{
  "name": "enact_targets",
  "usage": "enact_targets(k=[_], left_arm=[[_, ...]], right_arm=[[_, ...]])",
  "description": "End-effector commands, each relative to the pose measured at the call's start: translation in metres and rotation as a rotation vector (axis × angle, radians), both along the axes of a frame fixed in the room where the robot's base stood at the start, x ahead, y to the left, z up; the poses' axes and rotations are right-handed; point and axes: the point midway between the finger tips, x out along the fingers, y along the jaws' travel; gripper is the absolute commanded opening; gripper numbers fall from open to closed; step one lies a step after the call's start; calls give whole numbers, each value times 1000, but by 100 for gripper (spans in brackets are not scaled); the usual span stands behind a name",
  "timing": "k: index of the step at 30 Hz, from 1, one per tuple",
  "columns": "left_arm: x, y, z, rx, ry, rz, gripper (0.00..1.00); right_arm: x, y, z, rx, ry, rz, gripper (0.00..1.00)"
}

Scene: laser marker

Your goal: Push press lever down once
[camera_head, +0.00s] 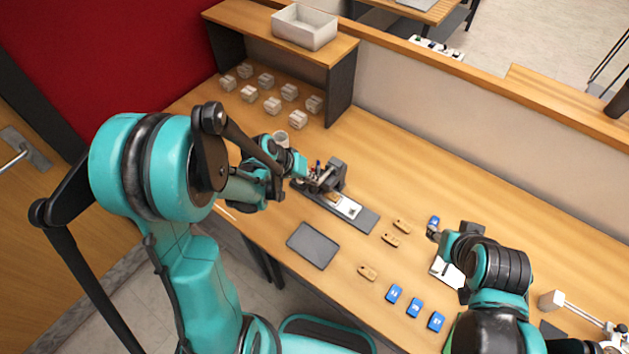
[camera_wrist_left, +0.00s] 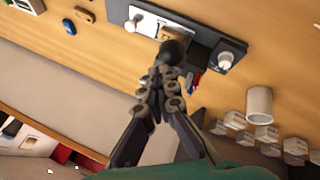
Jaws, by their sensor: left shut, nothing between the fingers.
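The press (camera_head: 335,172) is a small dark machine on a long dark base plate (camera_head: 366,221), left of the table's middle. In the left wrist view its base (camera_wrist_left: 205,40) runs across the top. A dark round knob (camera_wrist_left: 173,51), which looks like the lever's end, shows right at my left fingertips. My left gripper (camera_head: 303,170) is shut and empty beside the press; it also shows in the left wrist view (camera_wrist_left: 163,82). I cannot tell whether it touches the knob. My right gripper (camera_head: 434,234) is at the right, away from the press; its fingers are too small to read.
A grey tray (camera_head: 313,245) lies in front of the press. Several blue tags (camera_head: 415,307) and wooden pieces (camera_head: 367,273) lie to the right. A white cup (camera_wrist_left: 259,104) and several pale blocks (camera_head: 270,104) stand beyond the press, near a shelf (camera_head: 341,48).

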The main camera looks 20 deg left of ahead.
Motion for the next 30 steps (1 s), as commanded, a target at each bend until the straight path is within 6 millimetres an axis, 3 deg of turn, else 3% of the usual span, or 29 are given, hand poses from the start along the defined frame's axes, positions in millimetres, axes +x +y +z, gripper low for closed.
enact_targets(k=[21,30], left_arm=[[-1,0,-2,0,1,0,0],[2,-1,11,0,1,0,0]], right_arm=[[0,0,-2,0,0,0,40],[0,0,7,0,0,0,40]])
